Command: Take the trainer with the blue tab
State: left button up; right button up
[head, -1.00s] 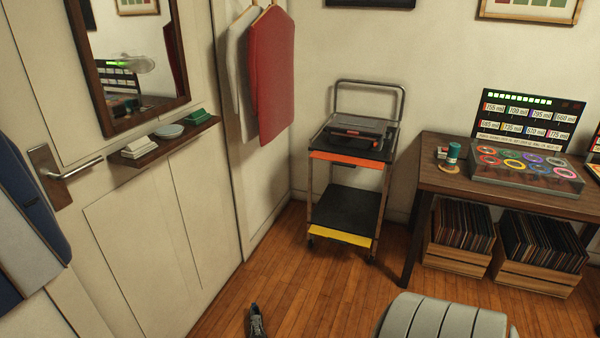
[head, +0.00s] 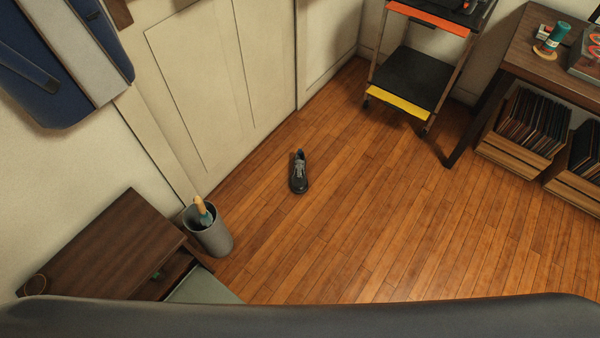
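A single dark trainer (head: 298,173) with grey laces sits upright on the wooden floor, a little in front of the panelled door. No second trainer shows. Neither of my grippers is in view.
A grey bin (head: 209,238) holding something with a tan and teal top stands beside a dark wooden cabinet (head: 105,245) at the left. A trolley (head: 408,82) and a table (head: 537,50) with record crates (head: 515,150) stand at the back right. The middle floor is clear.

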aim_at(299, 184)
jog(key=u, duration=0.3)
jog(key=i+l+u, duration=0.4)
jog(key=l, duration=0.2)
jog(key=i+l+u, duration=0.2)
jog(key=l, duration=0.15)
jog(key=i+l+u, duration=0.25)
jog(key=l, duration=0.15)
jog(key=k+j, duration=0.05)
jog(key=k, duration=0.05)
